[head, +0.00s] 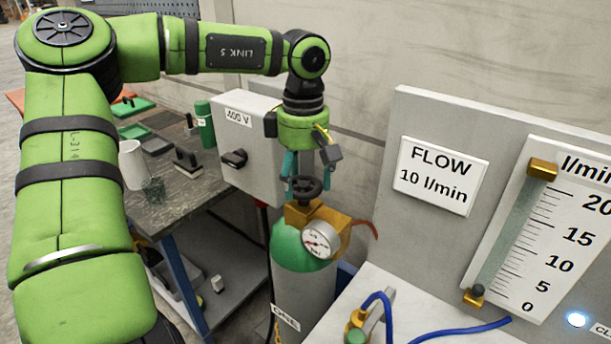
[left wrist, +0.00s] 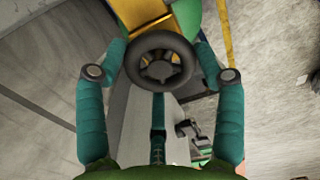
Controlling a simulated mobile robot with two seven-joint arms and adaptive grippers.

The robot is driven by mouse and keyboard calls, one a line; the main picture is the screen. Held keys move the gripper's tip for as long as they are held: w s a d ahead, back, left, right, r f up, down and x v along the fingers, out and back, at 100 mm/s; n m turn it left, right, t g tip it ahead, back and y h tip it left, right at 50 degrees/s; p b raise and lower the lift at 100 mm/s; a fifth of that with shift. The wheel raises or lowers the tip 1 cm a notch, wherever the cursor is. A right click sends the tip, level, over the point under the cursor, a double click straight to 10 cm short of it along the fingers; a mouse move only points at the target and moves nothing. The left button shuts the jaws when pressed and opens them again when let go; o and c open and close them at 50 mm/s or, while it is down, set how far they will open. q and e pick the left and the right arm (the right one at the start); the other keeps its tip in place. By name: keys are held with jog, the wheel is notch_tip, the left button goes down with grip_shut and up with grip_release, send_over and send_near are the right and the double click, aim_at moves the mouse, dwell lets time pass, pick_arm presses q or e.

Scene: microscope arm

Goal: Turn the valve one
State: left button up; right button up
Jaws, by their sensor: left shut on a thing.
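A gas cylinder (head: 292,285), labelled "ONE" low on its side, has a green shoulder and a brass valve body (head: 303,213). A dark round handwheel (head: 305,188) sits on top of it. My left gripper (head: 306,180) points down from above with its teal fingers on either side of the handwheel, shut on it. In the left wrist view the handwheel (left wrist: 160,61) lies between the two fingertips. A pressure gauge (head: 320,239) is fixed to the valve body's right side. My right gripper is not in view.
A grey "400 V" box (head: 249,150) with a black knob stands close left of the gripper. A panel with a "FLOW 10 l/min" sign (head: 440,176) and a scale (head: 545,230) is at the right. Blue hose (head: 455,331) lies below it. A cluttered bench (head: 180,200) is left.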

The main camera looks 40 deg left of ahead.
aim_at(299, 182)
pick_arm(q)
jog(key=shift+a, duration=0.15)
dwell(0.3)
jog(key=o, duration=0.9)
jog(key=shift+o, duration=1.1)
jog(key=shift+a, duration=0.1)
jog(key=shift+s+a, duration=0.15)
jog(key=shift+a, duration=0.05)
jog(key=shift+d+r, duration=0.1)
jog(key=shift+d, duration=0.05)
jog(key=shift+r, duration=0.3)
notch_tip(299, 182, up, 11)
